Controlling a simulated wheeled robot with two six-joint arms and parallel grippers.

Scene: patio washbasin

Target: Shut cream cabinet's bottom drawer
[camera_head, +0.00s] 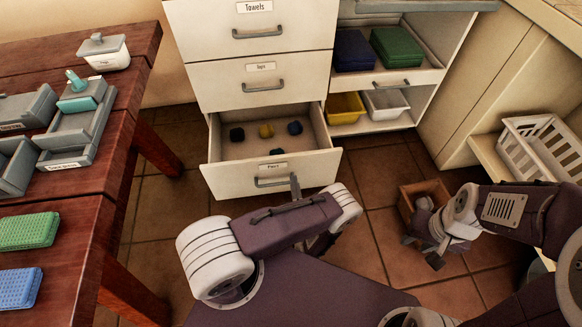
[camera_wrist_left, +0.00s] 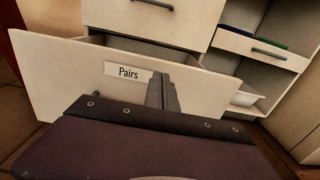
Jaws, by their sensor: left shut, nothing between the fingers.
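The cream cabinet (camera_head: 262,75) stands against the wall, and its bottom drawer (camera_head: 225,173) is pulled well out. The drawer front carries a label reading "Pairs" and a dark bar handle (camera_head: 272,182). Several small dark and yellow bundles lie inside. My left gripper (camera_head: 295,183) is shut and empty in front of the drawer front, beside the handle's right end. In the left wrist view the closed fingers (camera_wrist_left: 162,88) overlap the front just right of the label; I cannot tell whether they touch it. My right gripper (camera_head: 424,250) is low at the right, its jaws unclear.
The cabinet's two upper drawers are shut. An open shelf unit (camera_head: 388,76) with folded towels and bins stands to the right. A wooden table (camera_head: 75,190) with trays and sponges is at left. A small wooden box (camera_head: 405,205) is on the floor by my right gripper.

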